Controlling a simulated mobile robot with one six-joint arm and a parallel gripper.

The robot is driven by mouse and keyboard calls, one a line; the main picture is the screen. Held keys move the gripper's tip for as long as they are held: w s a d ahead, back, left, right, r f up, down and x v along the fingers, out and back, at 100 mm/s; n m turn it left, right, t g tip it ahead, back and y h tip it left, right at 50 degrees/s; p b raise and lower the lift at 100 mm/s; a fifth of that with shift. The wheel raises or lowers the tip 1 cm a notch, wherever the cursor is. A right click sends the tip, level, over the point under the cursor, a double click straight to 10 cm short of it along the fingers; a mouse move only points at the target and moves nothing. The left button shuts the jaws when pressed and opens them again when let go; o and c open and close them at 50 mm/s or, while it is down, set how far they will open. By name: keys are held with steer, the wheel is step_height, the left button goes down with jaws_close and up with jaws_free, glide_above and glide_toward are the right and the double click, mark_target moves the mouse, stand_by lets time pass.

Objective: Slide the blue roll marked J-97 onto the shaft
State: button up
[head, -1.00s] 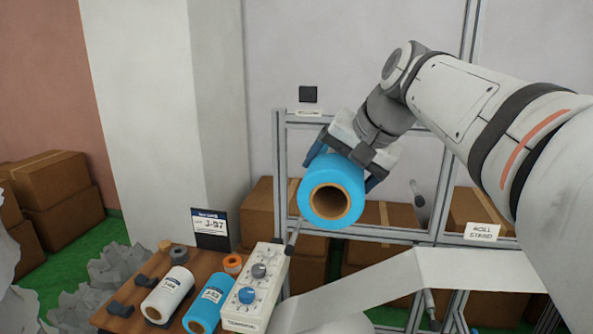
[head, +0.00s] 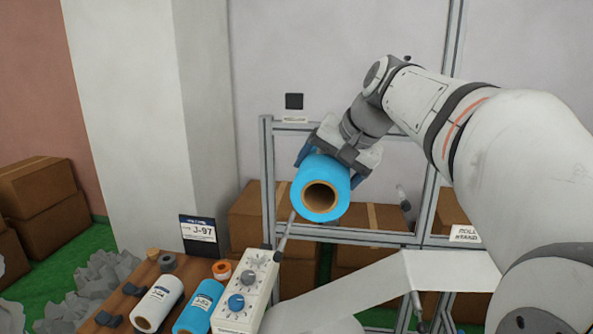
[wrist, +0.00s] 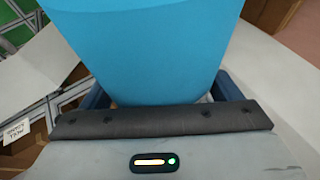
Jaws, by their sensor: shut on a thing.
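My gripper (head: 325,160) is shut on a blue roll (head: 336,170) with a brown hollow core, held in the air in front of the metal frame. The core's open end faces the head camera. In the wrist view the blue roll (wrist: 145,45) fills the space beyond the dark gripper pad. No marking shows on it. A thin grey rod (head: 286,232) lies just below and left of the roll, apart from the core opening. Another short grey rod (head: 405,198) is on the frame to the right. I cannot tell which rod is the shaft.
A J-97 sign (head: 199,232) stands behind the brown table (head: 112,313). A white roll (head: 158,303), a second blue roll (head: 199,306) and a dial box (head: 243,300) are at the table. A white web (head: 350,285) crosses below. Cartons (head: 245,215) stand behind the frame (head: 268,170).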

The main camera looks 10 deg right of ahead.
steer(key=shift+w, duration=0.1)
stand_by(0.3)
steer(key=shift+w+d+p, duration=0.25)
steer(key=shift+w+p, duration=0.1)
steer(key=shift+w, duration=0.45)
steer(key=shift+w+d+p, duration=0.3)
steer(key=shift+w, duration=0.45)
steer(key=shift+w+d+p, duration=0.25)
steer(key=shift+w+p, duration=0.1)
steer(key=shift+w, duration=0.45)
steer(key=shift+w, duration=0.15)
steer(key=shift+w+d+p, duration=0.25)
steer(key=shift+w+p, duration=0.15)
steer(key=shift+w, duration=0.35)
steer(key=shift+w+d+p, duration=0.25)
steer(key=shift+w+p, duration=0.1)
steer(key=shift+w, duration=0.4)
steer(key=shift+w+d+p, duration=0.25)
steer(key=shift+w+p, duration=0.15)
steer(key=shift+w, duration=0.35)
steer(key=shift+w, duration=0.1)
steer(key=shift+w+d+p, duration=0.25)
steer(key=shift+w+p, duration=0.25)
steer(key=shift+w, duration=0.25)
steer(key=shift+w+d+p, duration=0.3)
steer(key=shift+w+p, duration=0.15)
steer(key=shift+w, duration=0.35)
steer(key=shift+w+d+p, duration=0.25)
steer(key=shift+w+p, duration=0.25)
steer(key=shift+w, duration=0.25)
